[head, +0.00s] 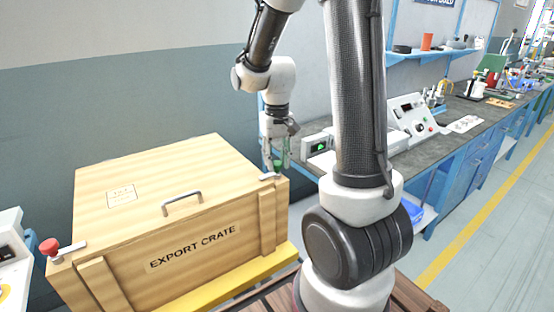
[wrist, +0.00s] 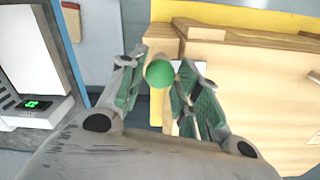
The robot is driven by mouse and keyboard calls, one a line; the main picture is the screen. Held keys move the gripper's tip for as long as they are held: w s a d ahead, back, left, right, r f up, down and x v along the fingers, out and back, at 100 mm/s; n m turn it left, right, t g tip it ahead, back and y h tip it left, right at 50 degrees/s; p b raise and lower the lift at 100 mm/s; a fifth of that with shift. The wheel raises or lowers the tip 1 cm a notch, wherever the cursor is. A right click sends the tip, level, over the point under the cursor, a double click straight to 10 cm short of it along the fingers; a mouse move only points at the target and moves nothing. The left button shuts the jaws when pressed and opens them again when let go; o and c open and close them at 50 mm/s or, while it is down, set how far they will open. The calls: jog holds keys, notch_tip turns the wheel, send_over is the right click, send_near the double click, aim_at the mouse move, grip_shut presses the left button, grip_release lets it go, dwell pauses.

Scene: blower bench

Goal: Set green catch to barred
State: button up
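The wooden export crate (head: 190,215) stands at the left in the head view. The green catch's round knob (head: 277,163) is at the crate's right front corner, with a pale metal bar (head: 268,177) at its foot. My gripper (head: 279,158) reaches down over this knob. In the wrist view the green knob (wrist: 160,73) lies between the two green-padded fingers of my gripper (wrist: 160,82). The fingers stand apart on either side of it, and I see no clear grip. Most of the bar is hidden there by the knob and fingers.
A red-knobbed catch (head: 48,246) sits at the crate's left front corner. The crate has a metal lid handle (head: 182,202). A blue-framed bench (head: 455,150) with a small green-lit device (head: 319,146) stands behind and right of my gripper.

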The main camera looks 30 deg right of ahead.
aim_at(277, 163)
jog(key=shift+o, duration=0.9)
notch_tip(277, 163, up, 12)
jog(key=s+a+r+n+t, duration=0.1)
jog(key=s+t, duration=0.1)
jog(key=s, duration=0.6)
jog(key=s+a+r+n+t, duration=0.1)
jog(key=s+a+t, duration=0.1)
jog(key=s, duration=0.7)
jog(key=shift+r, duration=0.35)
